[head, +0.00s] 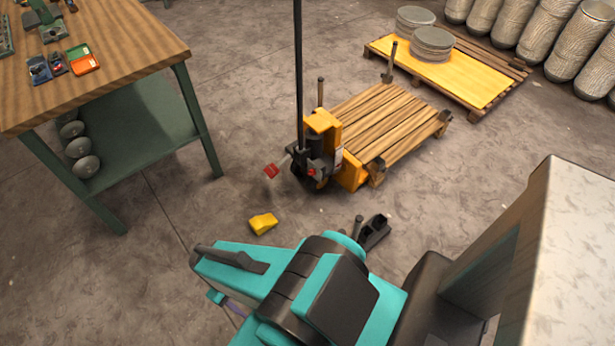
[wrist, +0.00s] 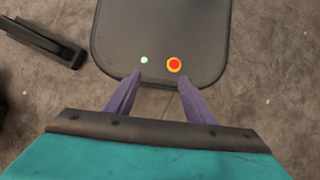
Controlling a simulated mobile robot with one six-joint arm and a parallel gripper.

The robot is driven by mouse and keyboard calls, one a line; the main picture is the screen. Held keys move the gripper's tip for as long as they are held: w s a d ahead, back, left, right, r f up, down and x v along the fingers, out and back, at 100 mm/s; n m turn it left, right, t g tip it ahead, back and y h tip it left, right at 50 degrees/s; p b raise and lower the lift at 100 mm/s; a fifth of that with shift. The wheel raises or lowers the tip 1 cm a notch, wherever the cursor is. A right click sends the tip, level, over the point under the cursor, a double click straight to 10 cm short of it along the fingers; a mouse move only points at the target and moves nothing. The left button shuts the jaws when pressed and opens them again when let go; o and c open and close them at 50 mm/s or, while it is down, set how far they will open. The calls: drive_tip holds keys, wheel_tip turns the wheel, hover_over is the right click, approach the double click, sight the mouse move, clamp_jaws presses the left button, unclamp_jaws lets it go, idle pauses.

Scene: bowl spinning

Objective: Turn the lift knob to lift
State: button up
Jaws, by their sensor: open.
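A yellow and black pallet jack (head: 324,125) with a tall dark pole stands in the middle of the head view. A red knob-like piece (head: 271,171) sticks out to the left at its foot, and a smaller red part (head: 311,173) sits on the dark base; I cannot tell which is the lift knob. My gripper (wrist: 159,78) has its two purple fingers spread with nothing between them. It points at the floor and a dark panel, away from the jack. In the head view my arm mostly hides it.
A wooden pallet (head: 385,120) lies on the jack. A yellow block (head: 263,223) lies on the floor in front. A workbench (head: 120,50) stands at left. Another pallet (head: 470,88) bears grey discs. A dark panel (wrist: 160,30) carries a green light and a red-orange button.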

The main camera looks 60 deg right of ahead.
drive_tip(key=w+d+f+m+h+b, duration=0.25)
drive_tip(key=w+d+f+b, duration=0.25)
drive_tip(key=d+f+b, duration=0.5)
drive_tip(key=m+t+h+b, duration=0.2)
drive_tip(key=m+h+b, duration=0.9)
drive_tip(key=b, duration=2.4)
approach(309, 174)
drive_tip(key=a+f+n+h, duration=0.3)
drive_tip(key=a+n+h, duration=0.1)
drive_tip(key=a, duration=0.1)
drive_tip(key=shift+w+f, duration=0.2)
drive_tip(key=shift+f, duration=0.1)
drive_tip(key=b+x, duration=0.4)
drive_tip(key=x, duration=0.9)
drive_tip(key=shift+d, duration=0.3)
drive_tip(key=shift+s, duration=0.1)
